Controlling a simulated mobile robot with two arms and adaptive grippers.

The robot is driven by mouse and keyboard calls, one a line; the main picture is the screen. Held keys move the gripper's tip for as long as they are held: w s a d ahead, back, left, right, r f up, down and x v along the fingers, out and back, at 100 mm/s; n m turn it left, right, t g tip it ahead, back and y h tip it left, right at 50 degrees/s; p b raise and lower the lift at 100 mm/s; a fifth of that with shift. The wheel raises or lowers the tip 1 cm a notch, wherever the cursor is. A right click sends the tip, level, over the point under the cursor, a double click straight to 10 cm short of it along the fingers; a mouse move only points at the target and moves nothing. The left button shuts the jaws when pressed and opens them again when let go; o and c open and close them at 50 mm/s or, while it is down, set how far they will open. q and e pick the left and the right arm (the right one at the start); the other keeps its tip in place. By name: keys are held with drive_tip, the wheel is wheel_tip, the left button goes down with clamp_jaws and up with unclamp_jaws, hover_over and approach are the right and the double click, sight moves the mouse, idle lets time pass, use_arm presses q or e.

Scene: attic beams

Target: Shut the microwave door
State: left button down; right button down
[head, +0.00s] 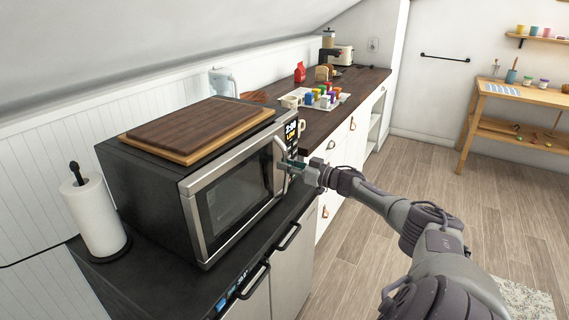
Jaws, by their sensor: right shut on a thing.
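The microwave (150,192) stands on the dark counter at the left, its front facing right. Its door (235,195) has a silver frame and a dark window, and it lies against or very close to the front; I cannot tell whether a small gap is left. The upright door handle (279,160) is on the door's right side, beside the control panel (291,131). My right gripper (290,168) is at the handle and shut on it, with its fingertips partly hidden. My left gripper is not in view.
Wooden boards (200,125) lie on top of the microwave. A paper towel roll (97,215) stands to its left. Farther back, a tray (342,97) of small coloured items sits on the brown counter.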

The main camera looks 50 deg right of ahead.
drive_tip(key=shift+f, duration=0.2)
drive_tip(key=c, duration=1.1)
unclamp_jaws()
drive_tip(key=shift+d, duration=0.1)
drive_tip(key=shift+s+r, duration=0.1)
drive_tip(key=s+d, duration=0.2)
drive_tip(key=s, duration=0.9)
drive_tip(key=shift+s, duration=0.4)
